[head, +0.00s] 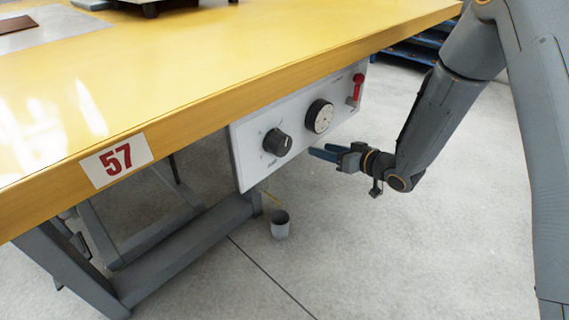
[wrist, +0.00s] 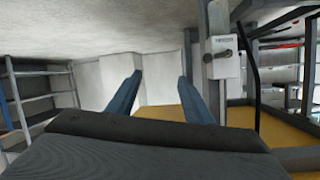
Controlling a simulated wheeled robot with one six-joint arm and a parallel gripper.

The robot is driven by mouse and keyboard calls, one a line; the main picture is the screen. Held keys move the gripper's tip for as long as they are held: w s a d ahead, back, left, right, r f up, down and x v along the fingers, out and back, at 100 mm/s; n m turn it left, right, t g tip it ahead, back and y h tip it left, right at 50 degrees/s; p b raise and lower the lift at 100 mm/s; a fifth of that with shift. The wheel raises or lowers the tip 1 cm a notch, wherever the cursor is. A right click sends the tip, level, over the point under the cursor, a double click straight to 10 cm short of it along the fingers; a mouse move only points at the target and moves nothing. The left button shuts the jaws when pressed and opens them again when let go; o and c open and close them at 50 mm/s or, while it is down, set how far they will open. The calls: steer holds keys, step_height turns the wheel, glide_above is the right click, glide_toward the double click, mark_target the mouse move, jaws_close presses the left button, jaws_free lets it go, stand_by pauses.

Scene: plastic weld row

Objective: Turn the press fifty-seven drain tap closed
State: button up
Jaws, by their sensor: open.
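A tap with a red handle (head: 358,86) is at the right end of the white panel (head: 245,180) under the edge of the yellow bench. The handle stands roughly upright above a small metal body; the lettering beside it is too small to read. My gripper (head: 322,153) is in front of and below the panel, below and left of the tap, apart from it. In the wrist view the two blue fingers of my gripper (wrist: 161,80) are apart with nothing between them. I cannot make out the tap in the wrist view.
The panel also carries a black knob (head: 277,142) and a round dial (head: 319,116). The bench edge bears a red 57 sign (head: 116,160). A grey cup (head: 280,225) stands on the floor below the panel.

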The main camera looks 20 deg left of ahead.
steer(key=s+a+f+n+g+y, duration=0.1)
steer(key=s+a+f+g+y, duration=0.35)
steer(key=s, duration=0.25)
steer(key=w+a+b, duration=0.1)
steer(key=a+b, duration=0.3)
steer(key=a, duration=0.2)
steer(key=shift+w+a+r+t, duration=0.25)
steer(key=shift+a+r+t, duration=0.1)
steer(key=shift+r+t, duration=0.1)
steer(key=shift+y, duration=0.25)
